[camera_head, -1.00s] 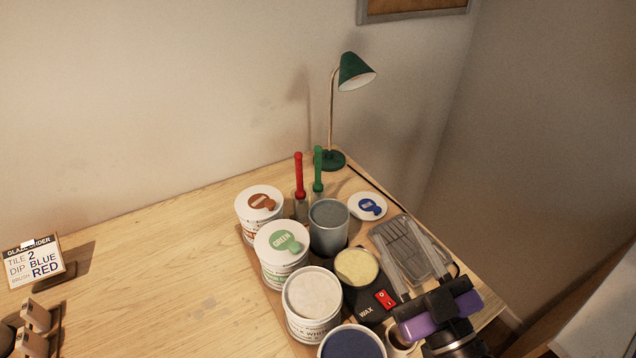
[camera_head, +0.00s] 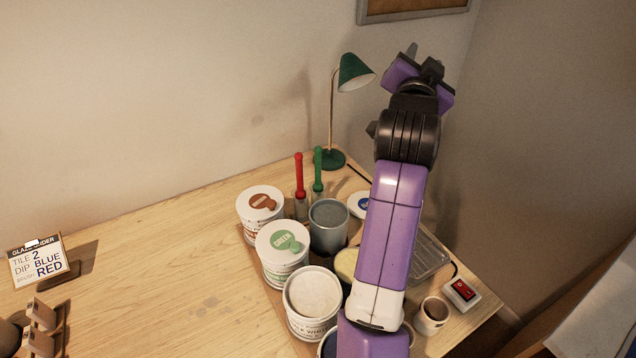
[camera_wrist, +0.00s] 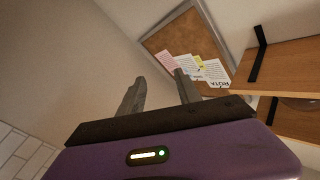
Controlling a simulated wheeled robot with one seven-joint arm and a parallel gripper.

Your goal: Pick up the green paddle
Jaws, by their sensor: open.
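The green paddle (camera_head: 318,169) stands upright at the back of the table, with its green handle up, beside a red-handled one (camera_head: 299,176). Its lower part is partly hidden behind the grey-blue pot (camera_head: 329,224). My gripper (camera_head: 412,52) is raised high, to the right of the lamp and well above and apart from the paddle. In the wrist view my gripper (camera_wrist: 160,88) has its two fingers apart with nothing between them. The wrist view does not show the paddle.
A green lamp (camera_head: 355,73) stands just behind the paddles. Glaze tubs, one with a green label (camera_head: 282,245), crowd the front. My arm covers part of the wax pot (camera_head: 346,264). A corkboard (camera_wrist: 187,48) hangs on the wall; a shelf (camera_wrist: 285,66) is beside it. The table's left is mostly clear.

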